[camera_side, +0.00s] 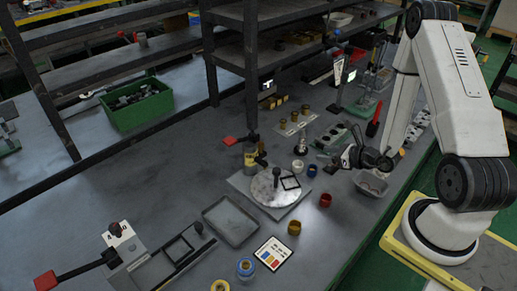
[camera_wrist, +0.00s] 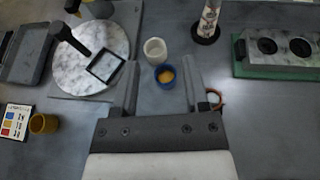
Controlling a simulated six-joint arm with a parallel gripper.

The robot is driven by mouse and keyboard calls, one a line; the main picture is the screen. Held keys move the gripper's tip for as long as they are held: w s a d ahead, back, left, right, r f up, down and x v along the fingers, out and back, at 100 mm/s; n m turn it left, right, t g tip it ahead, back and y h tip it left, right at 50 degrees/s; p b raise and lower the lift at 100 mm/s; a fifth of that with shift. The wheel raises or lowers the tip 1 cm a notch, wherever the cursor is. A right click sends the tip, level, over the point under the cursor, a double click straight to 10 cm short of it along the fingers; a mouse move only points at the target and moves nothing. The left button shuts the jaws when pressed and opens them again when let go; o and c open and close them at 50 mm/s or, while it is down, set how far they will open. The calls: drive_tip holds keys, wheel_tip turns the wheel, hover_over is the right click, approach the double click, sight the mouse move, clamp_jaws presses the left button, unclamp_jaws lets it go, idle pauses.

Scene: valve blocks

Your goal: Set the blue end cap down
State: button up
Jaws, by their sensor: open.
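The blue end cap (camera_wrist: 159,82) is a small round cup with a yellow inside. In the wrist view it shows between the two fingers of my open gripper (camera_wrist: 161,64), with a gap on either side. It looks upright on the grey bench top, though its exact height is hard to judge. A white cap (camera_wrist: 154,48) stands just beyond it, close to or touching it. In the side view my gripper (camera_side: 350,158) is low over the bench, right of the marble disc.
A marble disc (camera_wrist: 110,30) with a dark post and square frame is on the left. A yellow cap (camera_wrist: 43,123) and colour card (camera_wrist: 14,121) lie left. A block with two holes (camera_wrist: 282,48) on a green base is right. A red cap (camera_side: 325,200) stands nearer the side camera.

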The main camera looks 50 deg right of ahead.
idle(0.4)
drive_tip(key=s+a+r+n+g+y, duration=0.35)
drive_tip(key=a+n+g, duration=0.25)
drive_tip(key=a+n, duration=0.35)
drive_tip(key=s+a+r+n+g+y, duration=0.35)
drive_tip(key=a+n+g, duration=0.4)
drive_tip(key=n, duration=0.25)
drive_tip(key=r+n+t+h, duration=0.1)
drive_tip(key=n+h, duration=0.2)
drive_tip(key=n, duration=0.2)
drive_tip(key=w+d+r+n+h, duration=0.1)
drive_tip(key=r+n+h, duration=0.1)
drive_tip(key=n, duration=0.3)
drive_tip(key=w+r+n+t+h, duration=0.1)
drive_tip(key=r+n+h, duration=0.1)
drive_tip(key=n, duration=0.3)
drive_tip(key=shift+d+r+t+h, duration=0.15)
drive_tip(key=shift+d+t+h, duration=0.15)
drive_tip(key=shift+h, duration=0.5)
drive_tip(key=o, duration=0.4)
